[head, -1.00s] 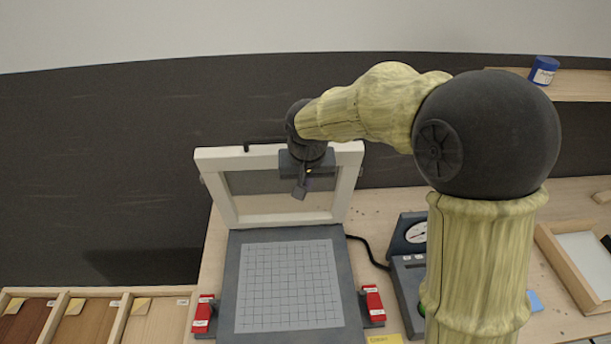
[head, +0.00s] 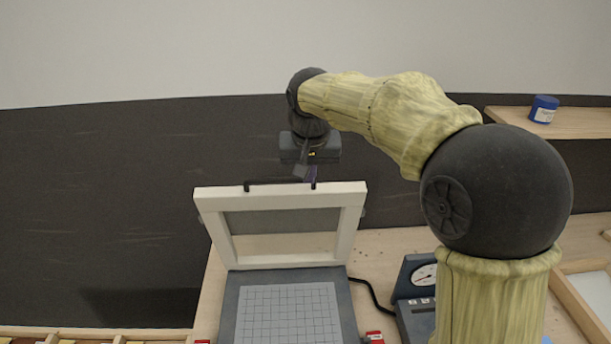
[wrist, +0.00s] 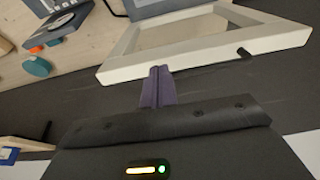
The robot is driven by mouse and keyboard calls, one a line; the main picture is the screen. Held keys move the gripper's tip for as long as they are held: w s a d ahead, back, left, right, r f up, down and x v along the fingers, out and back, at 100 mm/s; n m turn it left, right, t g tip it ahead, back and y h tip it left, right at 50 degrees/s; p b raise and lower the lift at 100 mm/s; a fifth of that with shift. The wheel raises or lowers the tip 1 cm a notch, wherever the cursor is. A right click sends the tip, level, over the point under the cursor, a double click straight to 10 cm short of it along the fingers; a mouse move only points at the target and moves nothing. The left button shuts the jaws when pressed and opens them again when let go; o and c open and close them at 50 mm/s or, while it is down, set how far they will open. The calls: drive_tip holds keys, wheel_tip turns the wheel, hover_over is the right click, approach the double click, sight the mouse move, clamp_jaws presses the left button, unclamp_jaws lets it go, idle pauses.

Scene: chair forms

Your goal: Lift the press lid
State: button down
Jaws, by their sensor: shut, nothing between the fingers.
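The press lid (head: 231,258) is a white frame with an open window, standing tilted up at the back of the grey press base (head: 230,310). A dark bar handle (head: 280,183) runs along its top edge. My gripper (head: 311,174) is above the top edge near the right end of the handle, its fingers closed together. In the wrist view the purple fingers (wrist: 157,88) are shut with nothing between them, and the white lid frame (wrist: 120,72) lies just beyond them. I cannot tell whether the fingertips touch the lid.
A gauge box (head: 413,312) with a cable stands right of the press. A blue jar (head: 543,109) sits on the shelf (head: 500,119) at the right. A tray edge (head: 586,310) shows at lower right. Wooden bins (head: 90,335) lie at lower left. The dark wall (head: 100,200) is behind.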

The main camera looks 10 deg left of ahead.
drive_tip(key=s+d+f+m+b, duration=0.1)
drive_tip(key=s+d+f+b, duration=0.1)
drive_tip(key=s+d+f, duration=0.7)
drive_tip(key=s+d+f+m+b, duration=0.1)
drive_tip(key=s+d+f+b, duration=0.2)
drive_tip(key=s+d+f, duration=0.6)
drive_tip(key=d+f, duration=0.4)
drive_tip(key=d, duration=0.2)
drive_tip(key=shift+d+f+m+g+h, duration=0.3)
drive_tip(key=shift+d+g+h, duration=0.05)
drive_tip(key=shift+g+h, duration=0.05)
drive_tip(key=shift+s+a, duration=0.1)
